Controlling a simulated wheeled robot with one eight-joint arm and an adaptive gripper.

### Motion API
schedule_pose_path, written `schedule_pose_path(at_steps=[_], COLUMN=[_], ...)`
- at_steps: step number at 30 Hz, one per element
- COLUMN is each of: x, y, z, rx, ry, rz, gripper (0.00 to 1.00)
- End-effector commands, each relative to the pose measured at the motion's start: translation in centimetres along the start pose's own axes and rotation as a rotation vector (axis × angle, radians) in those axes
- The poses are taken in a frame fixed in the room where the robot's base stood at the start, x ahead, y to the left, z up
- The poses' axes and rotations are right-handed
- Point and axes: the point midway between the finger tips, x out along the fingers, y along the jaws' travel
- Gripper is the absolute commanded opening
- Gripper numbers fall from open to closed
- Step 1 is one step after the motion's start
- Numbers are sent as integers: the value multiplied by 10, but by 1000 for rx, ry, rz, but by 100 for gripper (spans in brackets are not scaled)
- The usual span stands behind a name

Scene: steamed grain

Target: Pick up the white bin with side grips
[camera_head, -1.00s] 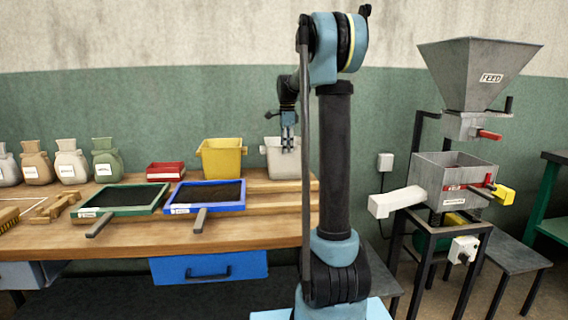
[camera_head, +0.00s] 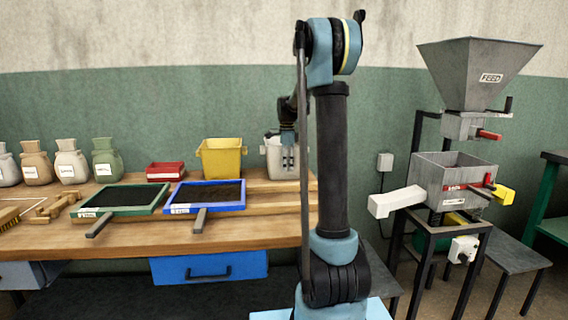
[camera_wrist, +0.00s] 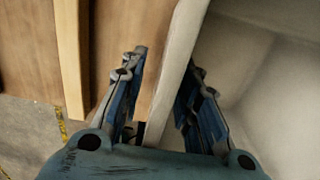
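The white bin (camera_head: 273,160) stands at the back right of the wooden workbench, partly hidden behind my arm. My gripper (camera_head: 288,160) points down at the bin and overlaps it in the head view. In the wrist view, the bin's pale wall (camera_wrist: 182,60) runs between the two fingers of my gripper (camera_wrist: 167,62). One finger is outside the wall and the other is over the bin's interior. The fingers are apart, with a gap on the outer side of the wall. The side grips are not clearly seen.
A yellow bin (camera_head: 221,160) stands just left of the white bin. A red tray (camera_head: 165,177), a blue-framed tray (camera_head: 207,207), a green-framed tray (camera_head: 122,212) and several sacks are further left. A metal feed machine (camera_head: 455,175) stands right of the bench (camera_head: 250,232).

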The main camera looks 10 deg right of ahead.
Motion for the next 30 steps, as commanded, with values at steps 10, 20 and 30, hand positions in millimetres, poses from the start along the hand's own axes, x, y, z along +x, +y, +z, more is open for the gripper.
schedule_pose_path(at_steps=[10, 20, 30], x=[0, -1, -47], y=[0, 0, 0], z=[0, 0, 0], rx=[0, 0, 0], ry=[0, 0, 0], rz=[1, 1, 1], gripper=[0, 0, 0])
